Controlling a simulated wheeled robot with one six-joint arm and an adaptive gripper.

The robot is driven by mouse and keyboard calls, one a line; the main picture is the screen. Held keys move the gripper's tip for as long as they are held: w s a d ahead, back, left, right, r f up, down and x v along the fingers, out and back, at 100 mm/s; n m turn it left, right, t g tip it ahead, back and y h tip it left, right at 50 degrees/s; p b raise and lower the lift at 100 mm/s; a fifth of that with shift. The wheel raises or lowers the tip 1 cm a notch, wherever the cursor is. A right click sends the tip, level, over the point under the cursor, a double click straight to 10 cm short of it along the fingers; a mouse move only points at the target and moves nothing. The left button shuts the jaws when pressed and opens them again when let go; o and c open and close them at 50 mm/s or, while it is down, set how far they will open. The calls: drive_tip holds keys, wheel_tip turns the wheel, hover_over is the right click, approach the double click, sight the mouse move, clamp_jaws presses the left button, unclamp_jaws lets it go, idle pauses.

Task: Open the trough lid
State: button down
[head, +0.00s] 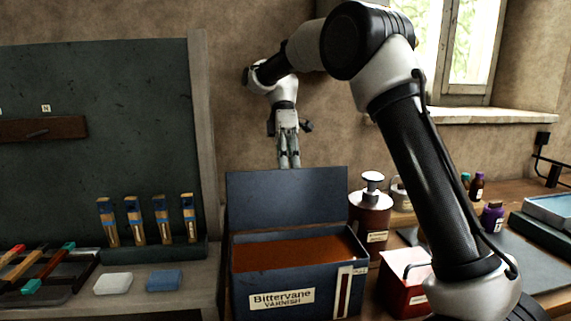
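The trough (341,299) is a dark blue box with a "Bittervane Varnish" label, standing at the bottom centre and holding reddish-brown varnish (295,254). Its lid (285,198) stands raised, about upright, along the back edge, so the top is uncovered. My gripper (289,163) points down just above the lid's top edge, apparently at or behind it. Its two fingers lie close together with nothing visible between them. The very tips may be hidden by the lid; I cannot tell whether they touch it.
A brown pump bottle (369,217) and a red box (398,293) stand right of the trough. A rack (178,248) with several brush-like tools, a white block (113,284) and a blue block (164,280) are on the left. My arm crosses the right side.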

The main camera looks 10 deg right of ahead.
drive_tip(key=shift+s+a+f+g, duration=0.15)
drive_tip(key=shift+f+g, duration=0.25)
drive_tip(key=shift+f, duration=0.75)
drive_tip(key=c, duration=1.4)
unclamp_jaws()
drive_tip(key=shift+f, duration=0.1)
drive_tip(key=shift+c, duration=0.5)
